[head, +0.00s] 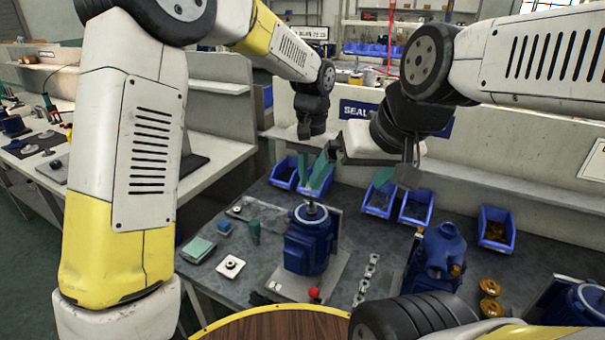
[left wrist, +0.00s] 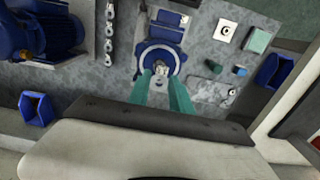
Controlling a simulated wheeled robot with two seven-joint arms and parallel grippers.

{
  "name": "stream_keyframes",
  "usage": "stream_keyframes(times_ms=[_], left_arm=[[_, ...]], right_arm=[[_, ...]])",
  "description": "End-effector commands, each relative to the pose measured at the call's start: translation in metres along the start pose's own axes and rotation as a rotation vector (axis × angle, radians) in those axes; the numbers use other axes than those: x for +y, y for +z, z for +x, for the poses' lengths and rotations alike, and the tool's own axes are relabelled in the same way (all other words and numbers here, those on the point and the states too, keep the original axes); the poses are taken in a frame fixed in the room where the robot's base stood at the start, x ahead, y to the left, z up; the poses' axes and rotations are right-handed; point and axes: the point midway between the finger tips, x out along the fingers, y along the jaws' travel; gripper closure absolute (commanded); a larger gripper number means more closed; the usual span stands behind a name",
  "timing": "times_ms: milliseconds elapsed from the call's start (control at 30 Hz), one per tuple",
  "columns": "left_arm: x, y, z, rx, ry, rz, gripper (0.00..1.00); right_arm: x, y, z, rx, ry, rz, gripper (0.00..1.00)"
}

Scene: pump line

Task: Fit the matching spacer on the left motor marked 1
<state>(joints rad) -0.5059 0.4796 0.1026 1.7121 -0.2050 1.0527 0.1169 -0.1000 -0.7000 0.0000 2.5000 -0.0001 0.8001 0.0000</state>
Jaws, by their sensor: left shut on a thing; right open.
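The left motor (head: 307,247) is blue and stands upright on a grey plate with a small white mark, too small to read. It also shows in the left wrist view (left wrist: 160,58). My left gripper (head: 312,190) has its teal fingers close together right over the motor's shaft. In the left wrist view its fingertips (left wrist: 161,76) are shut at the shaft end. The spacer between them is mostly hidden, and I cannot tell whether it is around the shaft. My right gripper (head: 383,180) is open, behind and right of the motor; one teal finger shows clearly.
A second blue motor (head: 437,258) stands to the right, with brass parts (head: 490,297) beside it. Silver pieces (head: 366,280) lie in a row between the motors. A white pad (head: 230,267) and a teal block (head: 197,250) lie left. Blue bins (head: 416,208) line the back.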

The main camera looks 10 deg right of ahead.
Motion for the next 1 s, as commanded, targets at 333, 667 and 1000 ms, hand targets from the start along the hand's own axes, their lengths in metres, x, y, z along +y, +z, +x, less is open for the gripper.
stream_keyframes(times_ms=[333, 667, 1000], left_arm=[[0.0, 0.001, 0.033, -0.003, -0.001, 0.0, 1.0], [-0.001, 0.001, 0.057, -0.001, 0.0, -0.001, 1.0], [-0.001, 0.0, 0.061, 0.0, 0.0, -0.001, 1.0]], right_arm=[[0.0, 0.0, 0.0, 0.0, 0.0, 0.0, 0.0], [0.0, 0.0, 0.0, 0.0, 0.0, 0.0, 0.0], [0.0, 0.0, 0.0, 0.0, 0.0, 0.0, 0.0]])
